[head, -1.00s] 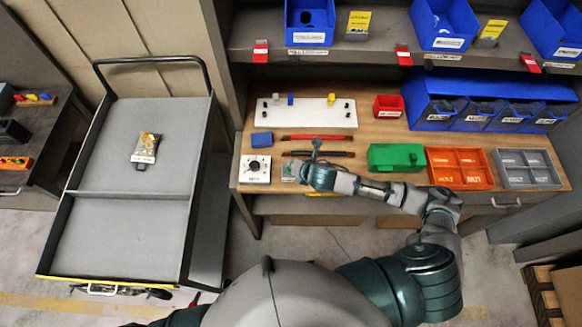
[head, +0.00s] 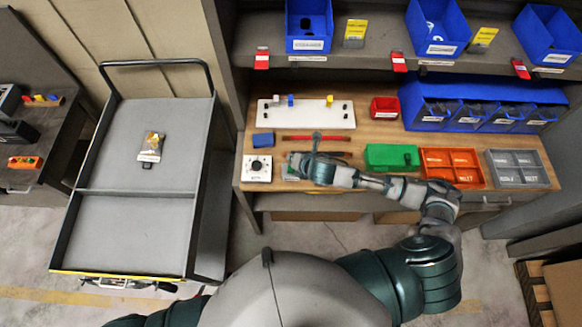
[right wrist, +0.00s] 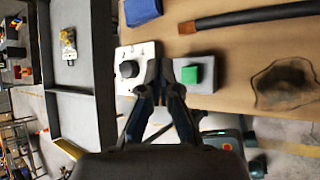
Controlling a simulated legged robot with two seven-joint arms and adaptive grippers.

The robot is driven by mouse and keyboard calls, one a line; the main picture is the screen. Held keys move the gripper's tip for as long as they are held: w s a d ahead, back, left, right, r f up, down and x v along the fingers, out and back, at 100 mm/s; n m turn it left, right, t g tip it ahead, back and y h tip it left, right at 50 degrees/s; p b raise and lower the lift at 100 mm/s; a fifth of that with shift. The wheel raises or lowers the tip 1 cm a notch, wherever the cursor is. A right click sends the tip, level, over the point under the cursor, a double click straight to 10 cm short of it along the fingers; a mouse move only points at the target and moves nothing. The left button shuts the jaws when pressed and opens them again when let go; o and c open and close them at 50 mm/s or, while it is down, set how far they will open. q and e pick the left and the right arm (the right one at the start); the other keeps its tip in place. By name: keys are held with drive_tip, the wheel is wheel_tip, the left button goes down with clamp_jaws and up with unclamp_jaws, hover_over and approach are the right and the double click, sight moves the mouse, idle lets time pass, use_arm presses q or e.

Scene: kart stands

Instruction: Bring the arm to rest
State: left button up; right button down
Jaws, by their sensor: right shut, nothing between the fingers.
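My right gripper (head: 297,163) is over the front left part of the wooden workbench (head: 380,137), between the white dial box (head: 257,168) and the green box (head: 391,157). In the right wrist view my right gripper (right wrist: 159,68) is shut and empty, its fingertips close together between the dial box (right wrist: 137,62) and a grey box with a green button (right wrist: 191,75). My right arm reaches in from the lower right. My left gripper does not show in the head view.
A grey cart (head: 137,220) stands at the left with a small yellow-and-grey packet (head: 151,147) on it. An orange bin (head: 452,166), a grey bin (head: 518,168) and a small red bin (head: 384,107) are on the bench. Blue bins (head: 308,25) stand on the shelf above.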

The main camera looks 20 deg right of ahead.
idle(0.4)
drive_tip(key=s+a+m+g, duration=0.1)
drive_tip(key=s+a+m, duration=0.3)
drive_tip(key=s+m, duration=0.7)
drive_tip(key=s+d+f+m+g+h, duration=0.2)
drive_tip(key=s+d+f+m, duration=0.1)
drive_tip(key=s+d+m, duration=0.5)
drive_tip(key=s+d+f+m+g+h, duration=0.15)
drive_tip(key=s+d+m, duration=0.35)
drive_tip(key=m, duration=0.5)
wheel_tip(320, 180, down, 30)
drive_tip(key=s+a+g+b, duration=0.2)
drive_tip(key=b, duration=0.3)
drive_tip(key=s+d+f+g+b, duration=0.1)
drive_tip(key=s+d+f+b, duration=0.2)
drive_tip(key=s+f, duration=1.5)
wheel_tip(320, 180, down, 4)
drive_tip(key=shift+f+b, duration=0.2)
drive_tip(key=shift+b, duration=0.45)
